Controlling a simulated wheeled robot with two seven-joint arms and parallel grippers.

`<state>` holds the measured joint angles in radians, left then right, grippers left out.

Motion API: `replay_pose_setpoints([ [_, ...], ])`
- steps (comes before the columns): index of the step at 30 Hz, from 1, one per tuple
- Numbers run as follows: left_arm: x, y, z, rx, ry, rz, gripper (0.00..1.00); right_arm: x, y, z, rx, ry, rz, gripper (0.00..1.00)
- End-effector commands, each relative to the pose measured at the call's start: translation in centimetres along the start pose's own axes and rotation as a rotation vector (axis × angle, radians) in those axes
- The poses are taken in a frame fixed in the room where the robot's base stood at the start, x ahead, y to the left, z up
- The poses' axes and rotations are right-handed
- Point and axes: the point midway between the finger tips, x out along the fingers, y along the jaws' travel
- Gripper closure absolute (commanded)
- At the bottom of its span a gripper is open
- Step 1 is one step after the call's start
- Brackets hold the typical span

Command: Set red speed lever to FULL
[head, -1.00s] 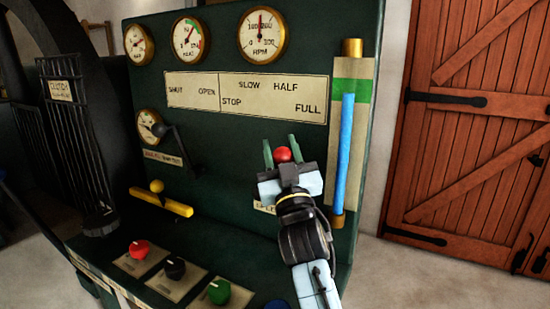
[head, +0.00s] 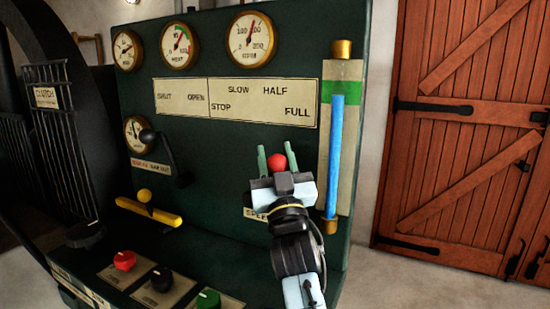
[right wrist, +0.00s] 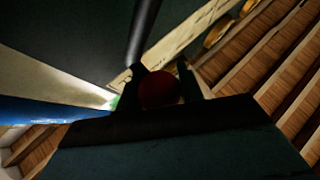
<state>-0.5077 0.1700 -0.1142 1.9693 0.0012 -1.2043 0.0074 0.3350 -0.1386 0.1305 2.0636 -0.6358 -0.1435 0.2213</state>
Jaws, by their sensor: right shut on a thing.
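The red ball of the speed lever (head: 277,162) sits between the fingers of my right gripper (head: 277,157), which is shut on it. In the right wrist view the ball is dark red (right wrist: 158,91), with a dark rod (right wrist: 144,30) running up from near it. In the head view my gripper hides the lever's shaft. The ball is below and a little left of the word FULL on the label plate (head: 262,106). The SPEED tag (head: 256,213) is partly covered by my gripper. My left gripper is not in view.
A blue-filled glass tube (head: 335,155) stands just right of my gripper. A black-knobbed lever (head: 148,136) and a yellow handle (head: 148,211) are on the left of the panel. Red (head: 123,260), black (head: 162,279) and green (head: 208,298) knobs line the ledge.

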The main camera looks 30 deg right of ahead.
Motion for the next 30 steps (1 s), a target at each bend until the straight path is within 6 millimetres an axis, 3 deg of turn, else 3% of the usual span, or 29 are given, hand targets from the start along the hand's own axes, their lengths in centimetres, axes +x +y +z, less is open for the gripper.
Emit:
replay_pose_setpoints([
  [2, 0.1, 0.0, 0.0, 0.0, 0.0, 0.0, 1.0, -0.3, -0.1, 0.5, -0.001, -0.012, -0.002, 1.0],
  [3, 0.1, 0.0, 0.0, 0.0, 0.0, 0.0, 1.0, -0.3, -0.1, 0.5, -0.001, -0.012, -0.002, 0.59],
  [7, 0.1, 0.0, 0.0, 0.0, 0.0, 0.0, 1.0, -0.2, -0.1, 0.4, -0.001, -0.01, -0.002, 0.42],
  [16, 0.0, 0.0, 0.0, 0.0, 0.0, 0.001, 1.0, -0.2, 0.0, 0.2, -0.001, -0.006, -0.001, 0.41],
  [20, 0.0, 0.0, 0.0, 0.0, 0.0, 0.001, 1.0, -1.1, -0.1, 0.3, -0.001, -0.008, -0.001, 0.41],
  [30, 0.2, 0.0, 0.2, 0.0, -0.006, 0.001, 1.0, -7.7, 0.0, 0.4, 0.0, -0.012, -0.001, 0.41],
])
